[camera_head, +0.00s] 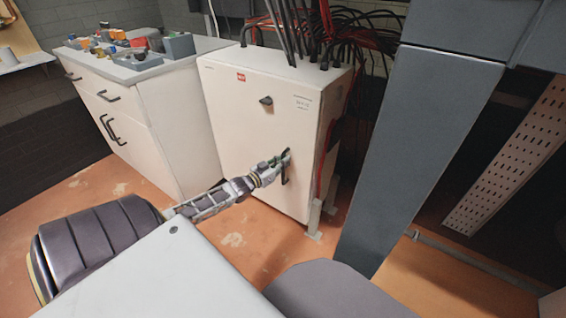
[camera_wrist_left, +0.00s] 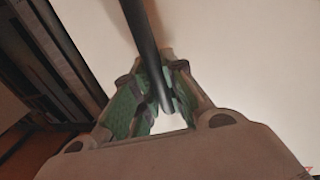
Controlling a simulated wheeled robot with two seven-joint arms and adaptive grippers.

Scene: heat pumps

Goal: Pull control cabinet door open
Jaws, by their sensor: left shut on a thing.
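The control cabinet (camera_head: 240,115) is a white box with a red label and a small dark latch (camera_head: 266,100) on its front. Its door looks closed in the head view. A dark vertical bar handle (camera_head: 285,176) sits at the right side of the door. My left gripper (camera_head: 283,160) is at this handle. In the left wrist view the green-padded fingers (camera_wrist_left: 155,105) are shut around the dark handle bar (camera_wrist_left: 146,50), with the pale door surface (camera_wrist_left: 235,60) behind. My right gripper does not show.
A white drawer unit (camera_head: 165,120) with small coloured parts on top stands left of the cabinet. Black and red cables (camera_head: 345,30) rise from the cabinet top. A grey post (camera_head: 420,130) stands to the right. Orange floor (camera_head: 235,245) is open in front.

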